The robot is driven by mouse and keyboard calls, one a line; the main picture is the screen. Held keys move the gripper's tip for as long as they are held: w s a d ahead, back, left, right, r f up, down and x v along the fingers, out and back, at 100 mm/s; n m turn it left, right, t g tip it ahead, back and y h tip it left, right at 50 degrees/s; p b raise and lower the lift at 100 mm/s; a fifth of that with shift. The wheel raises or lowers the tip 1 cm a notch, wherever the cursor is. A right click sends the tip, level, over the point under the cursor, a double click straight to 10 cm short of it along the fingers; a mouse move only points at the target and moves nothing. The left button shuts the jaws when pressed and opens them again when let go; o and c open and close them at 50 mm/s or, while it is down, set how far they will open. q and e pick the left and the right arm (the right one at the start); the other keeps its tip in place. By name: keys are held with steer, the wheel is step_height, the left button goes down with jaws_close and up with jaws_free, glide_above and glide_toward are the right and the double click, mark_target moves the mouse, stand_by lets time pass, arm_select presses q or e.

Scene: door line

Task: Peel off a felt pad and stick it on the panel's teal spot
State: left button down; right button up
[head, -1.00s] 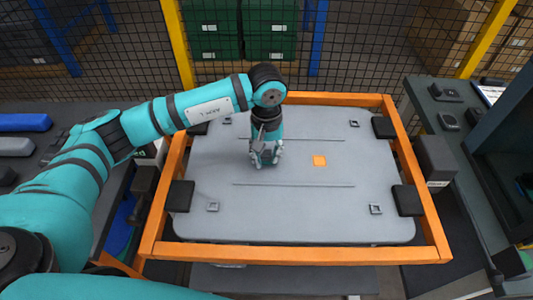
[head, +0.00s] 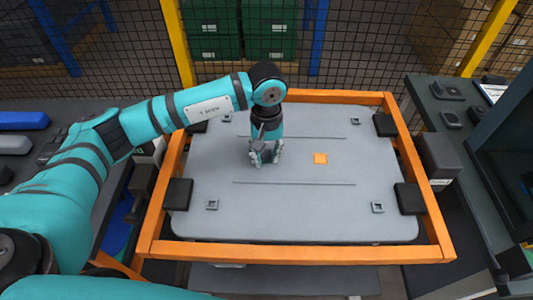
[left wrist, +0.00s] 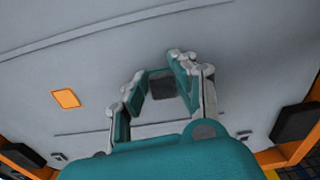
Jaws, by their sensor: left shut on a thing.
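The grey panel (head: 290,208) lies in an orange frame in the head view. My left gripper (head: 265,160) points down over the panel's left-middle part, low at its surface. In the left wrist view the fingers of this gripper (left wrist: 155,92) are shut on a small dark grey square, a felt pad (left wrist: 163,84). I cannot tell whether the pad touches the panel. An orange square spot (head: 320,158) is bare on the panel right of the gripper and also shows in the left wrist view (left wrist: 66,98). No teal spot shows; the gripper hides part of the panel. My right gripper is out of view.
The orange frame (head: 300,254) surrounds the panel, with black blocks (head: 409,197) at its corners. Small square fittings (head: 377,207) and thin ridges (head: 293,184) stand on the panel. A dark bench (head: 452,95) is at the right. A mesh fence (head: 350,45) is behind.

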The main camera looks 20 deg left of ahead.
arm_select(q)
steer(key=shift+f, duration=0.2)
stand_by(0.6)
stand_by(0.4)
steer(key=c, duration=1)
jaws_free()
step_height(320, 180, up, 12)
